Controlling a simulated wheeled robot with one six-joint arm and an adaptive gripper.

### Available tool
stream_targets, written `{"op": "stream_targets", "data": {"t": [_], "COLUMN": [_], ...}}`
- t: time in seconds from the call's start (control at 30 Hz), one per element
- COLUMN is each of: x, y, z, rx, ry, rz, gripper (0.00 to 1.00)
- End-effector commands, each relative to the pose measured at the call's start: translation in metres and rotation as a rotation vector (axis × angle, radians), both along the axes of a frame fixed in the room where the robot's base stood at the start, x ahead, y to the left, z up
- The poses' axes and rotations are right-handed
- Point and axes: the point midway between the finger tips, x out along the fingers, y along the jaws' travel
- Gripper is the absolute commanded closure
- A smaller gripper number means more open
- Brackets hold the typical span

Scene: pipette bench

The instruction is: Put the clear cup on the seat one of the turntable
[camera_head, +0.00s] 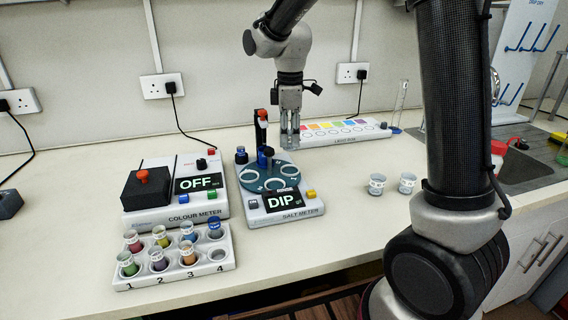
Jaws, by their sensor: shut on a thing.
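My gripper (290,136) points down just behind the turntable's right side. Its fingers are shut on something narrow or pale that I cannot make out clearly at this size. The turntable (262,183) is a dark teal disc on the white salt meter (285,207), with pale ring-shaped seats around it. I cannot read which seat is one. Two small clear cups (376,184) (407,183) with pale bands stand upright on the bench, right of the salt meter and apart from my gripper.
A red-topped post (262,117) rises behind the turntable, close left of my gripper. The colour meter (176,192) stands left, with a rack of coloured cups (128,282) in front. A light row panel (345,132) lies behind right. The bench right of the salt meter is mostly clear.

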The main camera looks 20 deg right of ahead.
Motion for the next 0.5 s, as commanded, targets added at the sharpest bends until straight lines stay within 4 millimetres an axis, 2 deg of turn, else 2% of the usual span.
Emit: {"op": "stream_targets", "data": {"t": [0.03,0.1,0.33,0.5], "x": [-0.001,-0.001,0.000,0.000], "y": [0.000,0.000,0.000,0.000], "z": [-0.012,-0.023,-0.044,-0.068], "rx": [-0.002,-0.001,-0.001,-0.001], "ry": [0.005,0.002,0.001,0.001], "rz": [0.000,0.001,0.001,0.001], "gripper": [0.86,0.86,0.86,0.86]}}
